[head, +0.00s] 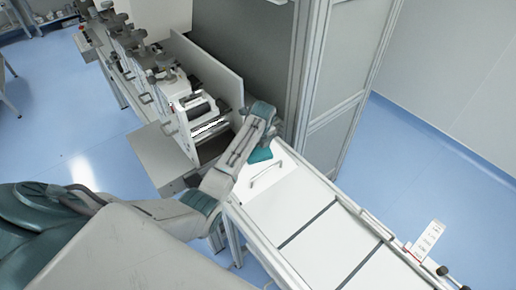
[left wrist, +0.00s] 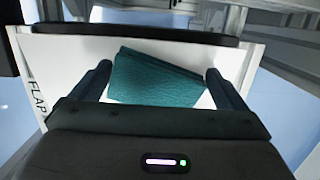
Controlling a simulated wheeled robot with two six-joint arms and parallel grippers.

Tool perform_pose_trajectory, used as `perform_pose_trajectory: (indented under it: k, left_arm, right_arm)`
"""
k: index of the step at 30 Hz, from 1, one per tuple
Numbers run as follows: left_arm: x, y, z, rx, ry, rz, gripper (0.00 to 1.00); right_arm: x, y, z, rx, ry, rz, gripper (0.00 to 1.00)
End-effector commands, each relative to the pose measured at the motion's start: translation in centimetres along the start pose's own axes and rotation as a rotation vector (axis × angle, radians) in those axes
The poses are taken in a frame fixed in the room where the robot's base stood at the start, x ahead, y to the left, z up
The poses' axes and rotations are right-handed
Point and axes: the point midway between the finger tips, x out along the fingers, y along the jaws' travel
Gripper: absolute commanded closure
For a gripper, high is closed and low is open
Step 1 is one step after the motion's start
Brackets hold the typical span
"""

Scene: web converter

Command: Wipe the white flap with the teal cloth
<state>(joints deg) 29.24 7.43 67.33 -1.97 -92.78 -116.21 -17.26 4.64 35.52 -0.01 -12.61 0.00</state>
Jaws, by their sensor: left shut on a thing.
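The flap (head: 285,190) also shows in the head view, with a thin handle. My left arm reaches over it and hides part of it. I cannot tell whether cloth and flap touch. My right gripper is out of view.
White panels (head: 330,240) run to the lower right, with a small labelled tag (head: 428,237) near their end. A row of machine units (head: 190,100) stands behind my arm on the left. A tall grey-framed cabinet (head: 330,80) rises behind the flap. Blue floor is open right.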

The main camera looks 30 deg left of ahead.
Motion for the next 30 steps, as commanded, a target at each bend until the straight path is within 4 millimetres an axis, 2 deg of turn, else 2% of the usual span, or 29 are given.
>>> perform_pose_trajectory:
  k: [1,3,18,30]
  left_arm:
    - [-0.8,-0.1,0.7,-0.003,-0.014,-0.007,0.41]
    - [-1.4,-0.2,0.8,-0.004,-0.016,-0.008,0.41]
    - [-6.0,-0.1,0.7,-0.004,-0.014,-0.006,0.41]
    - [-6.2,0.0,0.4,-0.003,-0.008,-0.003,0.41]
  right_arm:
    - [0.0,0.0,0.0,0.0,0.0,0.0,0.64]
    - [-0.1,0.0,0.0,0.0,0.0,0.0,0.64]
    - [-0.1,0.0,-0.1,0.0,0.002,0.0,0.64]
    - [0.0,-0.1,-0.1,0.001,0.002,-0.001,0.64]
